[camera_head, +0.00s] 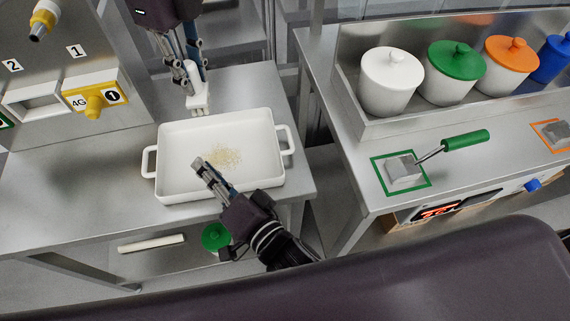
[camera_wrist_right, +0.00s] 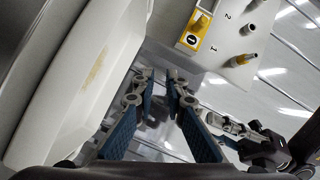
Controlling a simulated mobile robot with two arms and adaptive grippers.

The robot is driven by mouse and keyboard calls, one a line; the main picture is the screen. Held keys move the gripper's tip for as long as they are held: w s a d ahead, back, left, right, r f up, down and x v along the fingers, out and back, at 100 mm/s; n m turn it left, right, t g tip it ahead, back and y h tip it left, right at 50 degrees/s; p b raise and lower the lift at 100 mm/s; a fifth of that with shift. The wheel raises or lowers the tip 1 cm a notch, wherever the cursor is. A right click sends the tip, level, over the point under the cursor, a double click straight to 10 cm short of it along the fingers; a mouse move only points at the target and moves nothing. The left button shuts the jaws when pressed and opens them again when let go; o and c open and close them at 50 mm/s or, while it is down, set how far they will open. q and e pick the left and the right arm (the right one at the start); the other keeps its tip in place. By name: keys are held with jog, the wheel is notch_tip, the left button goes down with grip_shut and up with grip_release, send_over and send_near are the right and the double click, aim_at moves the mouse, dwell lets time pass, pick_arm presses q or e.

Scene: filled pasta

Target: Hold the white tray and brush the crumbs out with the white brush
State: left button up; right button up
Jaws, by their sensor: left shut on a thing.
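The white tray (camera_head: 177,188) stands on the steel table, with a handle at each short end. A patch of pale crumbs (camera_head: 222,156) lies on its floor. My left gripper (camera_head: 192,76) is shut on the white brush (camera_head: 199,99), which hangs upright, head down, by the tray's back rim. My right gripper (camera_head: 200,165) appears in front of the tray's near-left part in the head view. In the right wrist view, its fingers (camera_wrist_right: 160,76) are apart with nothing seen between them. The tray (camera_wrist_right: 115,85) and crumbs (camera_wrist_right: 96,68) lie left of them there.
A panel with a yellow fitting (camera_head: 94,101) stands at the back left. A white bar (camera_head: 151,243) and a green-lidded container (camera_head: 215,237) are below the tabletop. The right counter holds lidded pots (camera_head: 390,88) and a green-handled tool (camera_head: 465,141). Bare tabletop lies left of the tray.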

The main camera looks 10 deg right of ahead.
aim_at(285, 176)
jog(key=w+d+r+n+t+h, duration=0.25)
jog(key=d+r+n, duration=0.25)
jog(key=d, duration=0.4)
jog(key=d+f+g+h, duration=0.1)
jog(key=d+f+h, duration=0.1)
jog(key=s+d+f+n+g+h, duration=0.1)
jog(key=d+f+h, duration=0.1)
jog(key=f, duration=0.1)
jog(key=s+d+f+n+g+h, duration=0.1)
jog(key=d+f+h, duration=0.1)
jog(key=f, duration=0.1)
jog(key=shift+s+d, duration=0.2)
jog(key=shift+d, duration=0.15)
jog(key=shift+w+d+f, duration=0.1)
jog(key=shift+f, duration=0.15)
jog(key=shift+g, duration=0.25)
jog(key=x, duration=1.1)
jog(key=shift+w+d+f, duration=0.1)
jog(key=shift+w+d, duration=0.05)
jog(key=shift+w, duration=0.15)
grip_shut()
